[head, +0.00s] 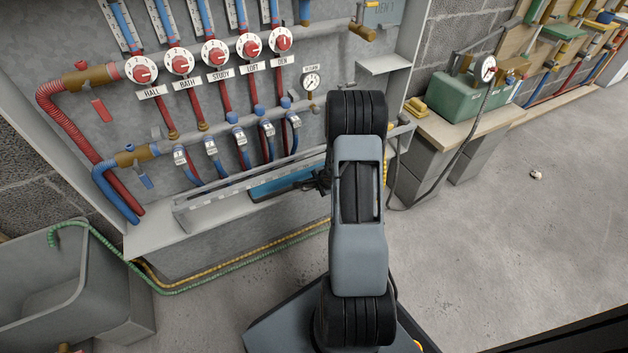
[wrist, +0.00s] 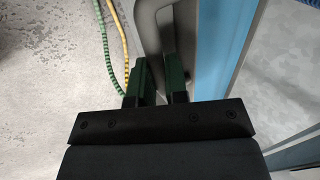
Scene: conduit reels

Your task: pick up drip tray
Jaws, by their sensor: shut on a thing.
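The drip tray (head: 283,182) is blue and sits low in the front of the wall cabinet, partly hidden by a pale rail and my arm. In the wrist view its blue rim (wrist: 222,50) runs along the right, with a grey loop handle (wrist: 147,28) beside it. My gripper (wrist: 161,78) has its two green fingers shut on this handle. In the head view my gripper (head: 322,182) is a small dark shape at the tray's right end, mostly hidden behind my arm.
Above the tray are red and blue pipes with several dials (head: 215,53) and a gauge (head: 310,81). A grey trough (head: 130,290) stands at left. Green and yellow hoses (head: 235,262) lie on the floor. A bench (head: 450,128) with a green box (head: 468,100) stands at right.

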